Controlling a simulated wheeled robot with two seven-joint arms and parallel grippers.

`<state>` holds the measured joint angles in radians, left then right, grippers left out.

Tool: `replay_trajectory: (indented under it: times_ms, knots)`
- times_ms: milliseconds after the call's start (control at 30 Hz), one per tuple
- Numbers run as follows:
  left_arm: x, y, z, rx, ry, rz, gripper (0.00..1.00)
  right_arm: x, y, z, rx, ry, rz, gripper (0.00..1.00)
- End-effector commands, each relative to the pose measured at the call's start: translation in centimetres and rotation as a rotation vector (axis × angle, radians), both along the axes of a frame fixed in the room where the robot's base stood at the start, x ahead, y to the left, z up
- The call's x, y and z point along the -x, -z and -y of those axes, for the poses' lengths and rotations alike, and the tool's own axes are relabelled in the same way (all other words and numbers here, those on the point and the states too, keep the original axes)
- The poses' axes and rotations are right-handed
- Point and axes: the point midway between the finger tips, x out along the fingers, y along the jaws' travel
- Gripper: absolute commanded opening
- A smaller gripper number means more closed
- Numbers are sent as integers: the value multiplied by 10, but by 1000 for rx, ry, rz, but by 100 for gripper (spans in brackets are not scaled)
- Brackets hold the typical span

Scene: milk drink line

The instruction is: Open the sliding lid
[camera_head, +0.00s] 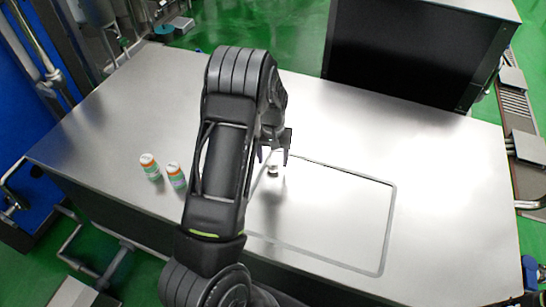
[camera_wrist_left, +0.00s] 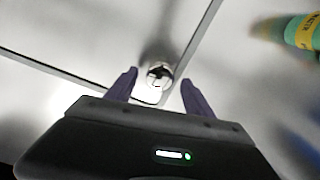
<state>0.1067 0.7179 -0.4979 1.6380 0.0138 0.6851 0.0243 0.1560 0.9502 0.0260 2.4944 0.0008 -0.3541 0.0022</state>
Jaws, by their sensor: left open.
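The sliding lid (camera_head: 330,215) is a flat metal panel outlined by a dark seam in the table top, partly hidden by my left arm. A small round metal knob (camera_head: 273,169) stands near its far left corner. In the left wrist view the knob (camera_wrist_left: 159,74) lies just beyond and between my fingertips, close to the seam corner. My left gripper (camera_head: 272,152) is open and empty, pointing down above the knob. In the left wrist view its two dark fingers (camera_wrist_left: 158,85) are spread on either side. I cannot tell whether they touch the knob. My right gripper is not in view.
Two small bottles with green and orange labels, one left (camera_head: 151,167) and one nearer my arm (camera_head: 176,176), stand on the metal table (camera_head: 450,160). A large black-fronted box (camera_head: 415,50) stands at the back right. The table's right side is clear.

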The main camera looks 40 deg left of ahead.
Motion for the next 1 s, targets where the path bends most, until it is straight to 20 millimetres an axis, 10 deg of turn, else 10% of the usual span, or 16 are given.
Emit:
replay_trajectory:
  times_ms: [267, 1000]
  knots:
    - [0, 1, 0, 0, 0, 0, 59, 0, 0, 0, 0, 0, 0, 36]
    - [0, 1, 0, 0, 0, 0, 0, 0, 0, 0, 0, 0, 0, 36]
